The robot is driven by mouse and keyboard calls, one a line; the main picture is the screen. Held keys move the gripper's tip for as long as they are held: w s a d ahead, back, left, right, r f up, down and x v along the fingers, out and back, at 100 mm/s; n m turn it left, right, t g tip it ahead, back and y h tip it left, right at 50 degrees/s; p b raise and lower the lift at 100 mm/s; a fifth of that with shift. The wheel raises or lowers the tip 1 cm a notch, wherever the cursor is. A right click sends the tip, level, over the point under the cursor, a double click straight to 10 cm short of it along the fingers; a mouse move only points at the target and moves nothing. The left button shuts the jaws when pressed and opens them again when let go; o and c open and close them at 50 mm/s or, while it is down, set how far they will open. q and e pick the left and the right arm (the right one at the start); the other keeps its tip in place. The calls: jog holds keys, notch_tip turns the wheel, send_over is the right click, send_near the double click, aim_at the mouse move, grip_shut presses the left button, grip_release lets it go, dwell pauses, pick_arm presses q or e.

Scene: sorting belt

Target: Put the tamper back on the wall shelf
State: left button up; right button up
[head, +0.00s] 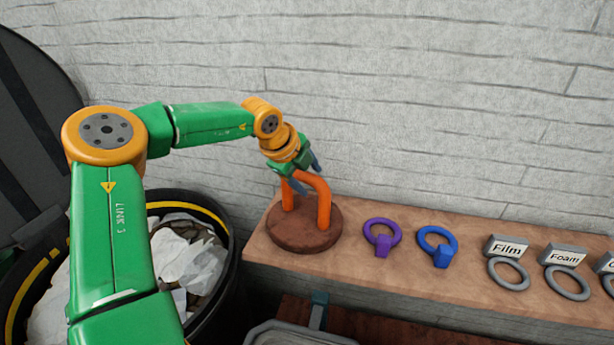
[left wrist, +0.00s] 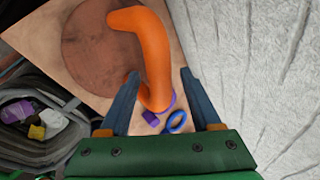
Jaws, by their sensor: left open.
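The tamper (head: 304,238) stands on the left end of the wooden wall shelf (head: 450,273). It has a round brown base and an orange arched handle (head: 323,203). My left gripper (head: 302,182) is at the top of the handle with its fingers apart. In the left wrist view the open fingers of the left gripper (left wrist: 165,105) stand on either side of the orange handle (left wrist: 150,55), and the base (left wrist: 100,45) lies beyond. I cannot tell whether a finger touches the handle. My right gripper is not in view.
A purple ring tag (head: 382,238) and a blue ring tag (head: 437,246) lie on the shelf right of the tamper. Grey ring tags marked Film (head: 507,260) and Foam (head: 565,268) follow. A bin of crumpled waste (head: 190,262) stands left of the shelf. A wall rises behind.

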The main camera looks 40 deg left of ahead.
pick_arm(q)
jog(key=shift+r, duration=0.1)
jog(key=b+v, duration=0.2)
jog(key=v, duration=0.9)
jog(key=shift+s+r+b, duration=0.3)
jog(key=shift+b, duration=0.05)
